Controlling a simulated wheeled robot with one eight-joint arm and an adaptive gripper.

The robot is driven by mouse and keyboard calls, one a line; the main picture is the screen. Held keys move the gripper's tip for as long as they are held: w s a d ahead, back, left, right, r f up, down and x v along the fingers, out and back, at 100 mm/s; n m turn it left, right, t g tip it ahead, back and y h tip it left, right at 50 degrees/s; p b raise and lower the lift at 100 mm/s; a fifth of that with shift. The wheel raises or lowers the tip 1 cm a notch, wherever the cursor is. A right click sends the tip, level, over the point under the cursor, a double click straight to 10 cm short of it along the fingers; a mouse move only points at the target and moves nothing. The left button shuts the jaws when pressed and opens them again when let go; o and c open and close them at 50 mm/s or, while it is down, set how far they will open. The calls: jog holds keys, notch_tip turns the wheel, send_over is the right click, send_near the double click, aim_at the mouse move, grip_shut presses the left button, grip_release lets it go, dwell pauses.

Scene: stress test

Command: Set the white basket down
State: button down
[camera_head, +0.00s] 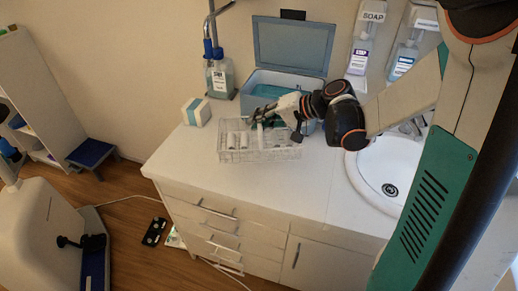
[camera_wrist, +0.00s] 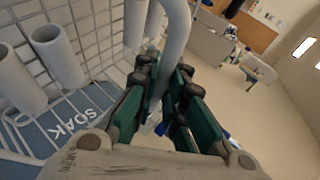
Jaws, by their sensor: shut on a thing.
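The white wire basket (camera_head: 262,155) is at the front of the blue tub, over the white counter, with several white tubes in it. I cannot tell whether its base touches the counter. My gripper (camera_head: 262,117) is at the top of the basket. In the wrist view, my gripper (camera_wrist: 163,85) has its teal and black fingers closed around a white curved bar, which looks like the basket's handle (camera_wrist: 177,35). The basket's grid wall (camera_wrist: 97,40) and tubes fill the left of that view. The fingers hide part of the bar.
The blue tub (camera_head: 262,85) stands behind with its lid (camera_head: 292,45) up. A small white and teal box (camera_head: 196,112) and a blue-capped bottle (camera_head: 221,78) are at the left. The sink (camera_head: 385,175) is at the right. The counter's front left (camera_head: 190,160) is clear.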

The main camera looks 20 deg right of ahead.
aim_at(257, 142)
notch_tip(257, 142, down, 9)
jog(key=b, duration=0.3)
jog(key=shift+f, duration=0.15)
jog(key=c, duration=1.7)
grip_release()
jog(key=shift+d+r, duration=0.1)
jog(key=shift+r, duration=0.2)
jog(key=p+v, duration=0.3)
jog(key=v, duration=0.8)
jog(key=shift+s+d+r+p, duration=0.15)
jog(key=shift+s+d+p, duration=0.1)
jog(key=shift+s+p, duration=0.05)
